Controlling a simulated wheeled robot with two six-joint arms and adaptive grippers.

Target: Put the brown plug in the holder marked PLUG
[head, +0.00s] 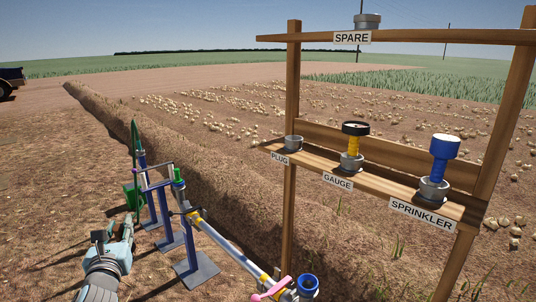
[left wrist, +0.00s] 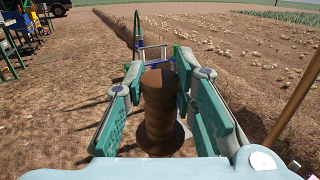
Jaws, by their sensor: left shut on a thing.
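The brown plug (left wrist: 160,110) is a ridged cylinder with a wider flange at its near end. In the left wrist view it sits between the green fingers of my left gripper (left wrist: 160,80), which is shut on it. In the head view my left gripper (head: 118,238) is at the lower left, well left of the rack, and I cannot make out the plug there. The holder marked PLUG (head: 293,143) is a grey cup at the left end of the rack's shelf, and nothing stands up out of it. My right gripper is not in view.
The shelf also carries a yellow gauge (head: 353,145) and a blue sprinkler (head: 443,157) in their holders. A SPARE holder (head: 367,21) is on the top beam. A pipe (head: 228,245) on blue stands lies between my gripper and the rack. A wooden post (head: 292,90) rises behind the PLUG holder.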

